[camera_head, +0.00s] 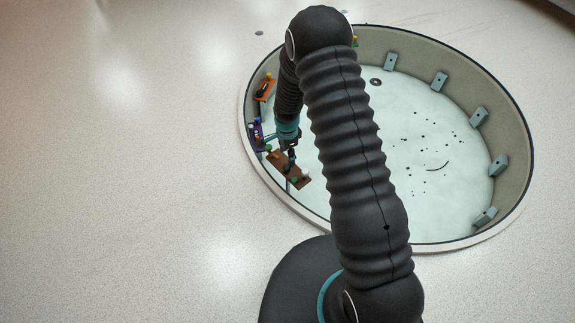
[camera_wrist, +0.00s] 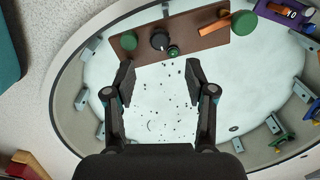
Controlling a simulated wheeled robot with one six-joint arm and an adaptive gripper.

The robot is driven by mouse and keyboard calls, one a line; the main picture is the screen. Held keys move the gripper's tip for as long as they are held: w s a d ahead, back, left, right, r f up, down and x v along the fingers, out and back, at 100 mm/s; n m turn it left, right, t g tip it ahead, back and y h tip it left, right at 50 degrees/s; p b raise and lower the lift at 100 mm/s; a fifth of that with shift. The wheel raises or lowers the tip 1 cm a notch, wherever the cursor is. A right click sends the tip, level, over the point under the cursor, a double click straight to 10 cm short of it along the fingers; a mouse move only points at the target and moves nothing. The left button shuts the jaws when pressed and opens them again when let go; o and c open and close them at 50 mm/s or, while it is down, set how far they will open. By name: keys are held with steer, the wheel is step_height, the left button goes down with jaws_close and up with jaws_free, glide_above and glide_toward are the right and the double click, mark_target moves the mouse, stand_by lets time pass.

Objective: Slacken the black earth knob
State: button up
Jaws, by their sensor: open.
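The black earth knob (camera_wrist: 160,40) is a round dark knob with a pale mark, on a brown panel (camera_wrist: 126,43) in the wrist view. A small green knob (camera_wrist: 174,52) sits close beside it, to its lower right. My gripper (camera_wrist: 162,80) is open and empty. Its two fingers point toward the panel, and the black knob lies beyond the gap between them, apart from both. In the head view the brown panel (camera_head: 299,183) is at the left inside of the round pit, with my gripper (camera_head: 291,154) over it. The black knob cannot be made out there.
An orange panel (camera_head: 265,88) is farther along the pit wall (camera_head: 512,130), which bears several grey blocks. The pale pit floor (camera_head: 400,190) is mostly open.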

mark_target(287, 167)
step_height(287, 167, down, 8)
steer(key=shift+r, duration=0.15)
stand_by(0.3)
jaws_close()
